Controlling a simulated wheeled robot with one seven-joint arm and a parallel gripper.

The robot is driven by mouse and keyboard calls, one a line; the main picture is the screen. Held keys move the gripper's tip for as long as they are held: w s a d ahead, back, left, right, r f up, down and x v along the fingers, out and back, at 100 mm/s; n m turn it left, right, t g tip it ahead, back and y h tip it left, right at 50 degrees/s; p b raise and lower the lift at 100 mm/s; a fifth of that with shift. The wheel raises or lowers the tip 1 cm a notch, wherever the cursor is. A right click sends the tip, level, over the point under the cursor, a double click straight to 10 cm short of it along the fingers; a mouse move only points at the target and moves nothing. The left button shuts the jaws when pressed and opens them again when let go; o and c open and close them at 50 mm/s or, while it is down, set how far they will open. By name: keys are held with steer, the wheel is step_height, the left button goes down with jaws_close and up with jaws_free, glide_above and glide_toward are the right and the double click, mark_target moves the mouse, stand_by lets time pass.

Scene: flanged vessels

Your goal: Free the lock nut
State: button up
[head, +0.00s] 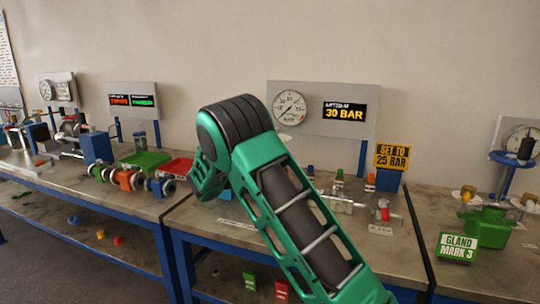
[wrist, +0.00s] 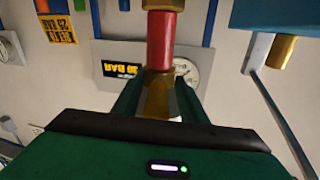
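In the wrist view, which is upside down, a red cylinder (wrist: 160,42) carries a brass collar (wrist: 160,4) at the picture's top edge. A brass faceted piece (wrist: 157,86), possibly the lock nut, meets the cylinder's other end. The two green fingers of my gripper (wrist: 158,102) stand on either side of this brass piece. Whether they press on it cannot be told. In the head view my green arm fills the middle, and the gripper's fingertips are hidden. A small steel valve fitting (head: 345,196) shows on the middle bench, right of my arm.
A board with a gauge (head: 290,107) and a "30 BAR" display (head: 345,112) stands behind. A "SET TO 25 BAR" sign (head: 392,157) is right of it. A green vessel (head: 487,225) stands at right. Flanged pieces (head: 127,179) and trays (head: 146,159) occupy the left bench.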

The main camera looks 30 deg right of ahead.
steer(key=shift+a, duration=0.1)
steer(key=v, duration=1)
steer(key=shift+s+a, duration=0.2)
steer(key=shift+f, duration=0.1)
